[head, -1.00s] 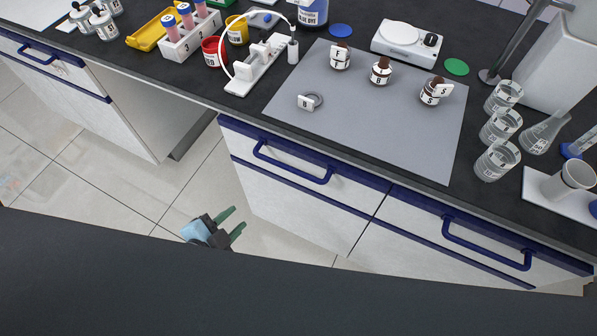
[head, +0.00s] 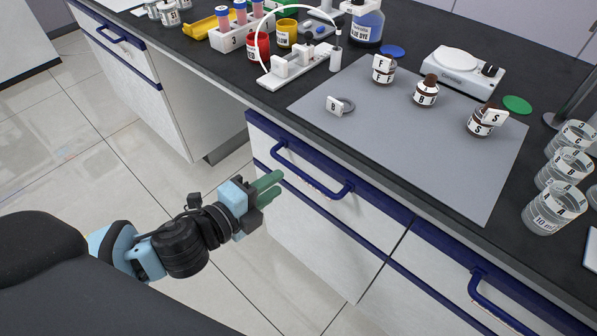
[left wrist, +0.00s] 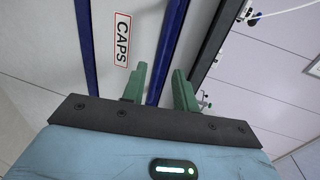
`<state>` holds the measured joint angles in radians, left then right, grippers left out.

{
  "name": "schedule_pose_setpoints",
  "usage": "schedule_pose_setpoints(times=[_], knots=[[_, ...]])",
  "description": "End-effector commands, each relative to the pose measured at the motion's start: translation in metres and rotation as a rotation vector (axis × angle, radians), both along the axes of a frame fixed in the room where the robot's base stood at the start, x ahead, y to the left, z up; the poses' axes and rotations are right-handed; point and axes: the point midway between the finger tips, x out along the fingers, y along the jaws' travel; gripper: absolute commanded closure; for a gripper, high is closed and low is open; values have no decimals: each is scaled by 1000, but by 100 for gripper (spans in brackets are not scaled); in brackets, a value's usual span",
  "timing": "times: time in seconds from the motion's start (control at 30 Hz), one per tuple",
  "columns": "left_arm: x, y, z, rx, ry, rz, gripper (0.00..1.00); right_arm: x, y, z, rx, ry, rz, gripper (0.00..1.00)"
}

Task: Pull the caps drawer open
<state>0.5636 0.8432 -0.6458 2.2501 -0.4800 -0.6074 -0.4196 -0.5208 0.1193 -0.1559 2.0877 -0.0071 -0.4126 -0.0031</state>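The caps drawer (head: 312,193) is shut under the counter, with a white front, dark blue trim and a blue bar handle (head: 318,184). Its CAPS label (left wrist: 122,40) reads clearly in the left wrist view. My left gripper (head: 274,189), with green fingers, is open and empty in front of the drawer's left part, just below and left of the handle in the head view. In the left wrist view a blue bar (left wrist: 172,45) shows between the open fingers (left wrist: 161,88); I cannot tell whether it is the handle or trim. My right gripper is out of view.
A second drawer handle (head: 497,303) is to the right. The counter above holds a grey mat (head: 420,150) with labelled bottles, a scale (head: 462,68), a tube rack and several beakers at the right. Open floor lies left of the drawer.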

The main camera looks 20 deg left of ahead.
Motion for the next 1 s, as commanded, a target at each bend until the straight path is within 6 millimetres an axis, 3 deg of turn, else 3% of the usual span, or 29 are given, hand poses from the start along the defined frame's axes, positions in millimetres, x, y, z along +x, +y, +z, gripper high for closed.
schedule_pose_setpoints(times=[0.6, 1.0], knots=[[63, -23, -14, -2, 1, 0, 70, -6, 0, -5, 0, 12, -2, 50], [70, -26, -16, -3, 2, 0, 70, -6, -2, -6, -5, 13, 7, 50]])
